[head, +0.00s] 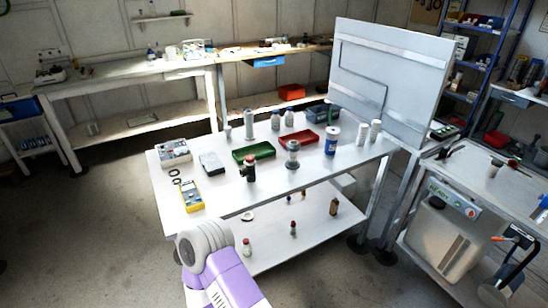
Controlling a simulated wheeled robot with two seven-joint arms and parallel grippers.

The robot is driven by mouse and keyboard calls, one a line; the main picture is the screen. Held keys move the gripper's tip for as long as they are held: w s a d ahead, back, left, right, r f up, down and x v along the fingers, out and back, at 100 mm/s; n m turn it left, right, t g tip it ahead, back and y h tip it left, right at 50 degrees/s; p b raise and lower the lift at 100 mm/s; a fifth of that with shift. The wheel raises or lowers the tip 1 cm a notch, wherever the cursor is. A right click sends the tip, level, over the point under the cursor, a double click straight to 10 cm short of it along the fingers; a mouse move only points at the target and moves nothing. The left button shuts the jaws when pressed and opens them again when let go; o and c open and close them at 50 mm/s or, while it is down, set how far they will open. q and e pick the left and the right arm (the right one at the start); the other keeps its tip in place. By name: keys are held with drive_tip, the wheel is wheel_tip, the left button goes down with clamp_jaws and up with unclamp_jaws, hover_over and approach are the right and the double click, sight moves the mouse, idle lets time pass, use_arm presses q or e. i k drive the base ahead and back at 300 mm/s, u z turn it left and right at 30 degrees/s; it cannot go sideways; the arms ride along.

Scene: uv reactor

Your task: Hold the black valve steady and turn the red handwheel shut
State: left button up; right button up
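A small dark upright fitting (250,173) with a reddish part near its top stands on the white table's middle. It looks like the black valve with the red handwheel, but it is too small to be sure. A grey-blue fitting (292,155) of similar size stands just to its right. Neither of my grippers can be seen. Only a purple and white part of my own arm with a grey rounded end shows at the bottom, in front of the table's near edge. Nothing is touching the dark fitting.
On the white table (215,205) are a yellow meter (191,195), a green tray (254,152), a red tray (299,138) and several bottles. A tall white panel (390,75) stands at its back right. A lower shelf (290,238) holds small items. Open floor lies left.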

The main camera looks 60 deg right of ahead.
sight(250, 159)
drive_tip(key=z, duration=1.05)
drive_tip(key=i, duration=1)
drive_tip(key=z, duration=1)
